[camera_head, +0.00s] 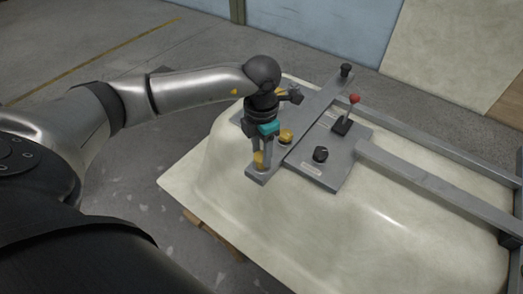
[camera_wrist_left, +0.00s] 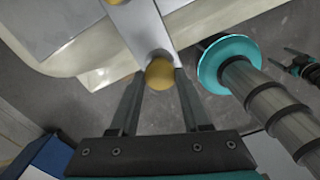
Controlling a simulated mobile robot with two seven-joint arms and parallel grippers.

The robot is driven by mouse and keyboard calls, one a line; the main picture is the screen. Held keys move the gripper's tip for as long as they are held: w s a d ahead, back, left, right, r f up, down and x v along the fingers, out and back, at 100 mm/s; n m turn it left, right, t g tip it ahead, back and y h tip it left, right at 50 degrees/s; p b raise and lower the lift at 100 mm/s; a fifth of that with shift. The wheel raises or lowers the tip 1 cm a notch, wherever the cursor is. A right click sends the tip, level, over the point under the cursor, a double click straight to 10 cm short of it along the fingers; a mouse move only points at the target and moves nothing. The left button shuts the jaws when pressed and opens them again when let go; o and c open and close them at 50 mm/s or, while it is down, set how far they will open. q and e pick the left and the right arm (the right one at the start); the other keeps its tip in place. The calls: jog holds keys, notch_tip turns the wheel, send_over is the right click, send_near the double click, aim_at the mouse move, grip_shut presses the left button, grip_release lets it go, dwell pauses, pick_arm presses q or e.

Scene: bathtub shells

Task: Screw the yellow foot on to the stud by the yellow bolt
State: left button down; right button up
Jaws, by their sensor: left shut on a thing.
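The yellow foot (camera_wrist_left: 160,73) sits between the fingertips of my left gripper (camera_wrist_left: 158,78) in the left wrist view, at the end of a grey bar. In the head view my left gripper (camera_head: 261,156) points down, shut on the yellow foot (camera_head: 259,158) at the near end of the grey bar (camera_head: 265,177). A second yellow piece (camera_head: 286,136) lies farther along the bar; I cannot tell if it is the yellow bolt. The stud is hidden. A small dark gripper with a teal band (camera_wrist_left: 301,64), seemingly my right one, shows in the left wrist view.
Grey rails (camera_head: 430,185) run to the right.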

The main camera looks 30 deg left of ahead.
pick_arm(q)
jog(key=shift+c, duration=1.4)
grip_release()
jog(key=shift+c, duration=0.8)
jog(key=n+p, duration=0.2)
jog(key=n, duration=0.4)
jog(key=shift+r, duration=0.1)
jog(key=n+p, duration=0.3)
jog(key=n, duration=0.3)
jog(key=shift+n, duration=0.7)
jog(key=shift+c, duration=0.3)
